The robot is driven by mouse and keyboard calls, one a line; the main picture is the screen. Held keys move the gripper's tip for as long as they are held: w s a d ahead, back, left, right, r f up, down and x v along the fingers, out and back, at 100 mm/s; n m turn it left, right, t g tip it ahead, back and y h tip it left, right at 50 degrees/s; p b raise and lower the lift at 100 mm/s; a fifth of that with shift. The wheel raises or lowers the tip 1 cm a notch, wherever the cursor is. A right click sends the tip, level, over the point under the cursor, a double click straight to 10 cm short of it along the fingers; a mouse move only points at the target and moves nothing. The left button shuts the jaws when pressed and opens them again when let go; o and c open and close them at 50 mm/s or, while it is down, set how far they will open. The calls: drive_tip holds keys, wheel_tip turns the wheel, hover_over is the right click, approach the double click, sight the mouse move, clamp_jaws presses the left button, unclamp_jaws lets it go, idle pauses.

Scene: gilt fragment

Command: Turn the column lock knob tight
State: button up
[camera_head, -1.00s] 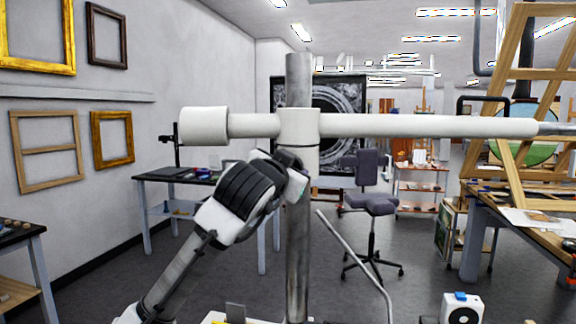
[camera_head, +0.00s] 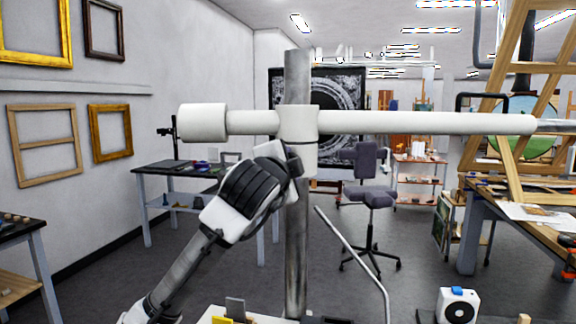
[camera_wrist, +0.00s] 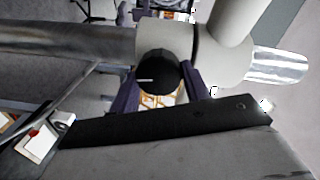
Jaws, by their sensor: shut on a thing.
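The lock knob (camera_wrist: 158,72) is black and round with a short white line on its face. It sits on the side of the white collar (camera_wrist: 192,42). My gripper (camera_wrist: 158,84) has its two dark purple fingers on either side of the knob and is shut on it. In the head view, the white collar (camera_head: 299,140) joins the upright metal column (camera_head: 297,245) to a horizontal white arm (camera_head: 400,123). My gripper's end reaches the collar's lower front there; the knob is hidden behind my wrist. The column also shows in the wrist view (camera_wrist: 60,45).
A thin bent metal rod (camera_head: 352,255) rises just right of the column. A dark table (camera_head: 180,172) stands behind left, an office chair (camera_head: 368,200) behind right, and a wooden bench (camera_head: 530,215) with an easel at the far right. Open floor lies between.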

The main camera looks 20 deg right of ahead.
drive_tip(key=shift+m, duration=0.3)
drive_tip(key=o, duration=1)
drive_tip(key=b+v, duration=0.4)
drive_tip(key=v, duration=1)
drive_tip(key=shift+d, duration=0.1)
